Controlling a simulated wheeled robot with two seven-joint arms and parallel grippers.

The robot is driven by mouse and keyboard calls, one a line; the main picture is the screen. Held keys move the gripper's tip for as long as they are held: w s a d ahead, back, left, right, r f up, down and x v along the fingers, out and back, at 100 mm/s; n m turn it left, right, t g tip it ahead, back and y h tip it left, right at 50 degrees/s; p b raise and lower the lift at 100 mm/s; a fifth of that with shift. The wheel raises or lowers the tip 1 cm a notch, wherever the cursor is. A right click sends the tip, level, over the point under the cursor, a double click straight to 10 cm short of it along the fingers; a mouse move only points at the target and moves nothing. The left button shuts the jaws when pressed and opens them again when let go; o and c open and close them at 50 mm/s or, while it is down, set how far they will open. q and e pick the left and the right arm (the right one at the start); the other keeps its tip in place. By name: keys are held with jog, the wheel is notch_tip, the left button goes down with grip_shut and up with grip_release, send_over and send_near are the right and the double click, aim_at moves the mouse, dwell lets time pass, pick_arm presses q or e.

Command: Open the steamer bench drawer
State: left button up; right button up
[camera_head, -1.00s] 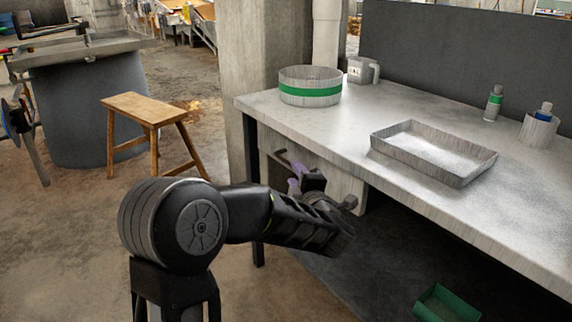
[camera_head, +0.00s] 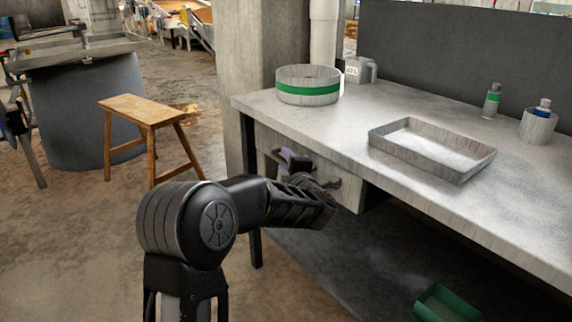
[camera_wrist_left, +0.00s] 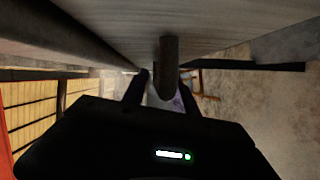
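The steamer bench (camera_head: 440,205) has a pale drawer (camera_head: 348,198) under the left part of its top. The drawer front looks shut. Its dark bar handle (camera_head: 331,183) is partly hidden behind my left gripper (camera_head: 296,163), which is at the drawer front. In the left wrist view, the handle (camera_wrist_left: 168,62) juts out between the two spread fingers of my left gripper (camera_wrist_left: 163,92). The fingers look open around it; whether either touches it I cannot tell. Purple pads show at the fingertips. My right gripper is not in view.
On the bench top are a round green-banded sieve (camera_head: 308,86), a shallow tray (camera_head: 432,150), a grey box (camera_head: 360,70), a bottle (camera_head: 491,101) and a cup (camera_head: 538,126). A green bin (camera_head: 445,303) lies below. A wooden stool (camera_head: 150,112) stands left on open floor.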

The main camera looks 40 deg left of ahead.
pick_arm(q)
jog(key=shift+c, duration=0.3)
grip_shut()
dwell(1.1)
